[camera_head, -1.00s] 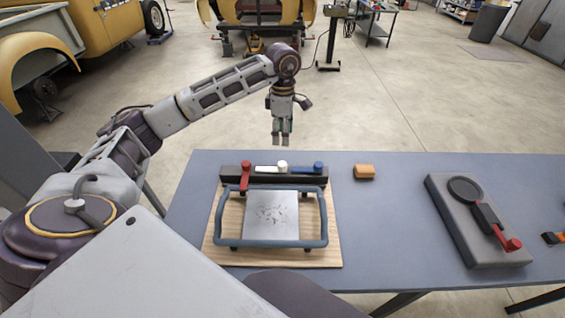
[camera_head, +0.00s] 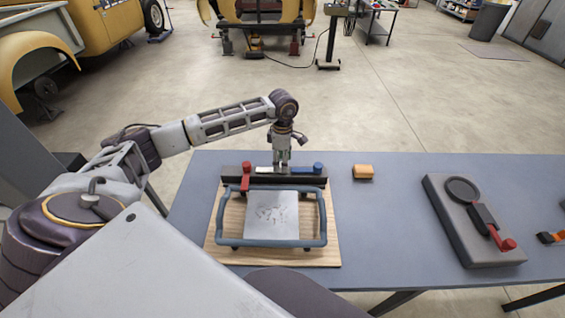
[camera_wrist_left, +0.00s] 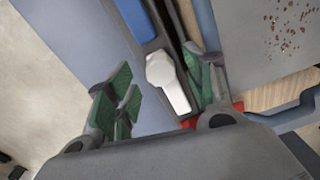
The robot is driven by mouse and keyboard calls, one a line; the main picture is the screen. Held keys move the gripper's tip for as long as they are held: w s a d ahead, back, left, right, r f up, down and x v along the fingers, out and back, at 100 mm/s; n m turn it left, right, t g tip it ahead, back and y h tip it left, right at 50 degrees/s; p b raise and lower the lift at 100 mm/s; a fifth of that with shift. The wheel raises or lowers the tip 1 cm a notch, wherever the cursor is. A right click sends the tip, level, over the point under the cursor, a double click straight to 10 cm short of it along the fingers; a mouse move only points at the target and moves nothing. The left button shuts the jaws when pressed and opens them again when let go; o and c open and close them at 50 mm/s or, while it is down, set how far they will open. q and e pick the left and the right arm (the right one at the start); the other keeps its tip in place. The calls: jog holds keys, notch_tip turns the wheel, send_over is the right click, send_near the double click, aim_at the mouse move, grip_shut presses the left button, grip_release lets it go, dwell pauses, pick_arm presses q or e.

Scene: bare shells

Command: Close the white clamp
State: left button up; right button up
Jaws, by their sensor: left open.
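The white clamp (camera_head: 263,169) lies along a dark bar at the back of a fixture, between a red clamp (camera_head: 246,177) and a blue clamp (camera_head: 304,169). Its knob end is mostly hidden by my left gripper (camera_head: 281,160) in the head view. In the left wrist view the white clamp (camera_wrist_left: 170,84) shows between the green-padded fingers of my open left gripper (camera_wrist_left: 160,88), with no clear grip on it. The red clamp's handle points forward, across the bar. My right gripper is not in view.
The fixture has a wooden base (camera_head: 228,255), a blue-grey frame (camera_head: 270,243) and a speckled light plate (camera_head: 271,215). An orange block (camera_head: 363,172) and a grey device with a red handle (camera_head: 460,235) sit to the right on the table (camera_head: 385,225). Bare table lies between.

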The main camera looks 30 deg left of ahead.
pick_arm(q)
jog(key=shift+f, duration=0.85)
jog(key=shift+c, duration=0.4)
grip_shut()
